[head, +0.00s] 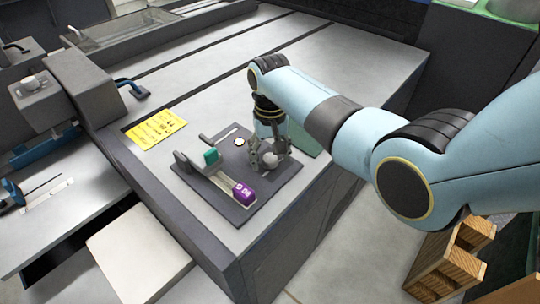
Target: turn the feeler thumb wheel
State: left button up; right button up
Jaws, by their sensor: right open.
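A dark grey base plate (222,205) lies on the near corner of the light worktop. It carries a teal block (211,156), a purple block with white markings (243,193) and a pale rail between upright ends. A small round disc with a brown rim (239,142) sits toward its back. My right gripper (268,163) points down over the plate's right part, its fingers open around or just beside a pale rounded piece. I cannot tell whether they touch it, or which part is the feeler thumb wheel. My left gripper is out of view.
A yellow note (155,129) lies left of the plate. A grey machine block with a blue-black lever (132,89) stands at the left. A teal-green mat (303,138) lies behind my right gripper. The worktop behind is clear; its edge drops off at the right.

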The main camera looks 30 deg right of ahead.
jog(key=shift+f, duration=0.1)
jog(key=c, duration=1.1)
jog(key=shift+r+m+p, duration=0.25)
jog(key=shift+m+p, duration=0.85)
jog(key=shift+c, duration=0.2)
jog(key=shift+f+m+p, duration=0.2)
jog(key=shift+m+p, duration=0.2)
jog(key=shift+m, duration=0.6)
jog(key=o, duration=1.1)
jog(key=shift+o, duration=0.2)
jog(key=shift+r, duration=0.1)
